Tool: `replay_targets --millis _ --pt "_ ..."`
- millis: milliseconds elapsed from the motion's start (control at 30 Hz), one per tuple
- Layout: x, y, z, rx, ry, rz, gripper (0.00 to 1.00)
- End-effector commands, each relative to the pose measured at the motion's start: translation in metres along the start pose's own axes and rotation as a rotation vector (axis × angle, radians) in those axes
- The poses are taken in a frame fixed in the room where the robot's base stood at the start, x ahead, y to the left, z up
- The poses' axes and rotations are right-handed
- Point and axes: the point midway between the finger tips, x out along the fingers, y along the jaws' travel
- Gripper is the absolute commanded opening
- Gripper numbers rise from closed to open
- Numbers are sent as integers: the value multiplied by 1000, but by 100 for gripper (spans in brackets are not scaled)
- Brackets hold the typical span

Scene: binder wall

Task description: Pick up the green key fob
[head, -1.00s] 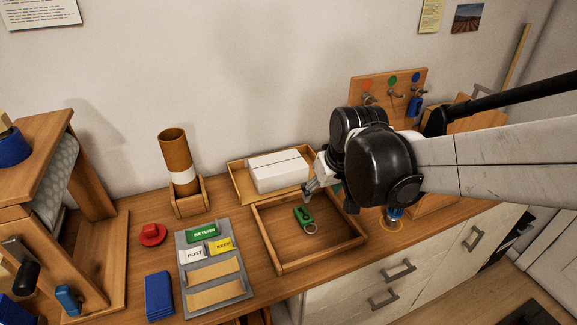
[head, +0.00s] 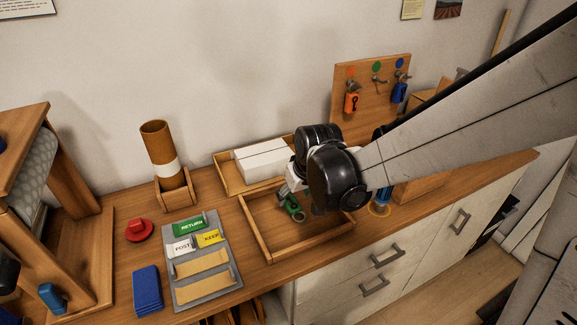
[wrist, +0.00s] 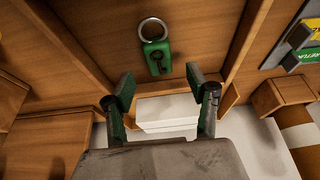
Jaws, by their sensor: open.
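The green key fob (head: 294,207) lies in the open wooden tray (head: 309,243), its metal ring toward the tray's front. In the wrist view the fob (wrist: 157,62) lies flat, dark key emblem up, just beyond the fingertips and roughly centred between them. My gripper (head: 284,193) is over the back part of the tray, close to the fob, and partly hidden behind my wrist. In the wrist view my gripper (wrist: 160,84) has its two fingers spread apart with nothing between them. I cannot tell its exact height above the fob.
A white box (head: 262,160) sits in another tray behind. A key rack (head: 372,100) holds an orange fob (head: 351,103) and a blue fob (head: 399,92). A grey sorter (head: 205,290) with labelled cards and a cardboard tube (head: 160,145) stand left of the tray.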

Motion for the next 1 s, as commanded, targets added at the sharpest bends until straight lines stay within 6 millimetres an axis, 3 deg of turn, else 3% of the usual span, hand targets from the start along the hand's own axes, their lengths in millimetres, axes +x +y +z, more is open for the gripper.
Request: replay_targets --millis 400,767,1000 --pt "44 1 2 0 0 0 52" --pt "51 1 3 0 0 0 52" --pt "51 1 3 0 0 0 24"
